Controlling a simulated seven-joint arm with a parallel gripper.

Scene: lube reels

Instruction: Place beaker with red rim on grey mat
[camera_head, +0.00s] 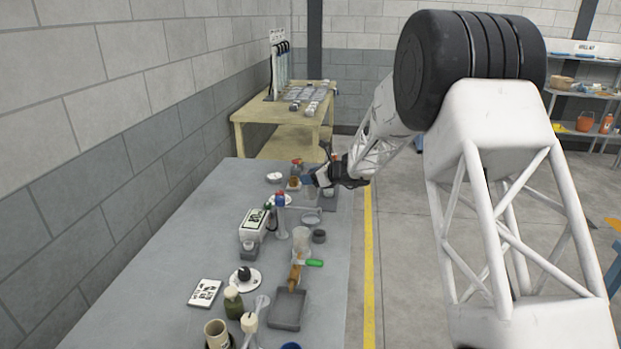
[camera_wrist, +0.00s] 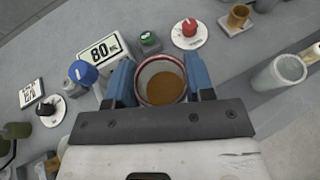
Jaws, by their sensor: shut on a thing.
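The beaker with the red rim (camera_wrist: 161,88) is between the two blue fingers of my gripper (camera_wrist: 160,72) in the wrist view. Its red rim faces the camera, and its inside looks brown. My gripper (camera_head: 313,181) is shut on it near the far right part of the grey table in the head view, where the beaker is small and partly hidden. A dark grey flat patch (camera_head: 330,201), perhaps the grey mat, lies at the table's right edge just below my gripper. I cannot tell the beaker's height above the table.
A white box marked 80 (camera_wrist: 103,53) with a blue-topped item (camera_wrist: 83,72) stands beside the fingers. A clear beaker (camera_wrist: 279,75) stands to the right. In the head view, a grey tray (camera_head: 287,323) and several small items crowd the near table; its left side is clear.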

